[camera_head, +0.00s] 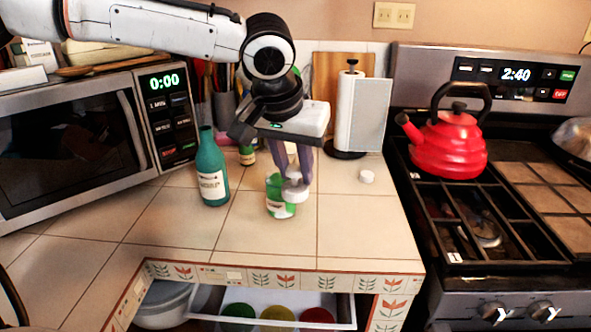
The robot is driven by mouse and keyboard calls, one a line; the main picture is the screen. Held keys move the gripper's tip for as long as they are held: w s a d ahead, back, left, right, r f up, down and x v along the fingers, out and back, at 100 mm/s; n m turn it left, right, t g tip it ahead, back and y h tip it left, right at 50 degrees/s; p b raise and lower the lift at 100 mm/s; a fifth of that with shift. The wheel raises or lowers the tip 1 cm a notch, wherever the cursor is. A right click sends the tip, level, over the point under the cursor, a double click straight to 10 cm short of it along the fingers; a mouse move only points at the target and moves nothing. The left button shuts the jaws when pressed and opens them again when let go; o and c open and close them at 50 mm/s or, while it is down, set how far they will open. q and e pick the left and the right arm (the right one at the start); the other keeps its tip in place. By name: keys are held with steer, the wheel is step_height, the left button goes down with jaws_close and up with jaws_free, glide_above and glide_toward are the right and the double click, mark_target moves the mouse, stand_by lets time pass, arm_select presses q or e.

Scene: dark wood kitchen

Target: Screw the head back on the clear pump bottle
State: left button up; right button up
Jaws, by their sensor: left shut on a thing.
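My left gripper (293,187) points down over the tiled counter, its pale fingertips at the right side of a small green container (274,190). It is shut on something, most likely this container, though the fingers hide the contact. The container has a pale label and looks upright. A small white round cap-like piece (367,176) lies on the counter to the right, apart from the gripper. I cannot clearly make out a clear pump bottle or a pump head. My right gripper is not in view.
A teal bottle (211,170) stands left of the gripper. A paper towel holder (358,115) and utensils stand behind. The microwave (75,140) is at left. The stove with a red kettle (447,143) is at right. An open drawer (342,312) holds bowls below. The front counter is clear.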

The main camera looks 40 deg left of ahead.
arm_select(q)
steer(key=s+a+n, duration=0.2)
steer(key=s+a, duration=0.4)
steer(key=a, duration=0.5)
steer(key=s+d+f+m, duration=0.1)
steer(key=s+f, duration=0.3)
steer(key=f, duration=0.1)
steer(key=shift+s+d+m, duration=0.15)
steer(key=shift+m, duration=0.25)
steer(key=shift+f, duration=0.15)
steer(key=shift+d, duration=0.15)
steer(key=shift+d+f+m, duration=0.3)
steer(key=shift+d, duration=0.3)
steer(key=d+m, duration=0.1)
steer(key=d, duration=0.2)
steer(key=d+m+h, duration=0.1)
steer(key=d, duration=0.2)
steer(key=d+f+m, duration=0.1)
steer(key=d, duration=0.2)
steer(key=shift+w+m+h, duration=0.2)
steer(key=shift+m+h, duration=0.1)
steer(key=d+r+m+h, duration=0.1)
steer(key=d+m, duration=0.3)
steer(key=d, duration=0.5)
steer(key=shift+s+d+r+m+h, duration=0.15)
steer(key=shift+r+m+h, duration=0.15)
steer(key=shift+r, duration=0.25)
